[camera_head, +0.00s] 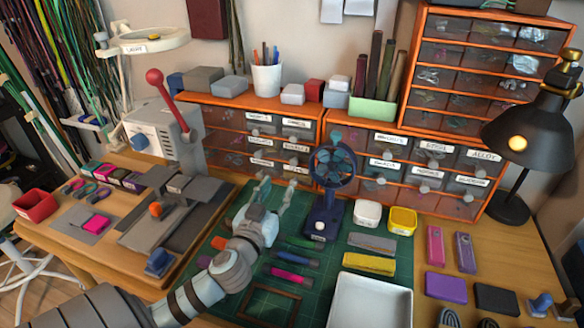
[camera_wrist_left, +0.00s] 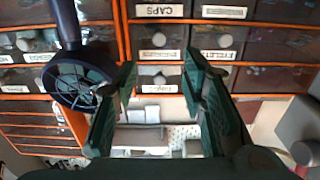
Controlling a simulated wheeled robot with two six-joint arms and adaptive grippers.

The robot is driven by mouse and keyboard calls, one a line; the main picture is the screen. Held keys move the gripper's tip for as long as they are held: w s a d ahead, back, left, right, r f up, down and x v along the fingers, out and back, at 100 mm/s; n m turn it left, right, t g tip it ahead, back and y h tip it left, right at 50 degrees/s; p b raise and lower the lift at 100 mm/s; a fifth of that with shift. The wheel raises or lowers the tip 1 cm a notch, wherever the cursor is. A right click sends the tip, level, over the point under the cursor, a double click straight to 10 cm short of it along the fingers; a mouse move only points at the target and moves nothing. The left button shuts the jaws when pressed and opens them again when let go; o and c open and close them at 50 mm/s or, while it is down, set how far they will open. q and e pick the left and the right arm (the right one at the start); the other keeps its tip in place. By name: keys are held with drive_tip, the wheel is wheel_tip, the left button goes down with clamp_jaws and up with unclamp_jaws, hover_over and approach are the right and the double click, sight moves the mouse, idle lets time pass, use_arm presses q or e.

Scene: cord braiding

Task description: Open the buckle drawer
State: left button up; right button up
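The left small-parts cabinet (camera_head: 225,112) has an orange frame and dark clear-fronted drawers with white labels and pale knobs. Its labels are too small in the head view to tell which one is the buckle drawer. My left gripper (camera_head: 277,186) is open and empty in front of this cabinet's lower drawers, pointing at them. In the left wrist view the open fingers (camera_wrist_left: 160,75) stand either side of a drawer knob (camera_wrist_left: 159,79), apart from it. A drawer labelled CAPS (camera_wrist_left: 159,28) shows above. The drawers in view look shut. My right gripper is not in view.
A blue desk fan (camera_head: 333,165) stands just right of my left gripper; it also shows at left in the left wrist view (camera_wrist_left: 75,85). The green mat (camera_head: 225,250) holds pens, a frame and a white tray (camera_head: 370,300). A black lamp (camera_head: 530,125) stands far right.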

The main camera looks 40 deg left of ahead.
sight(293, 163)
use_arm(q)
drive_tip(key=x, duration=1.1)
drive_tip(key=shift+w+a+b, duration=0.1)
drive_tip(key=shift+w+b, duration=0.2)
drive_tip(key=shift+b, duration=0.1)
drive_tip(key=shift+c, duration=0.6)
clamp_jaws()
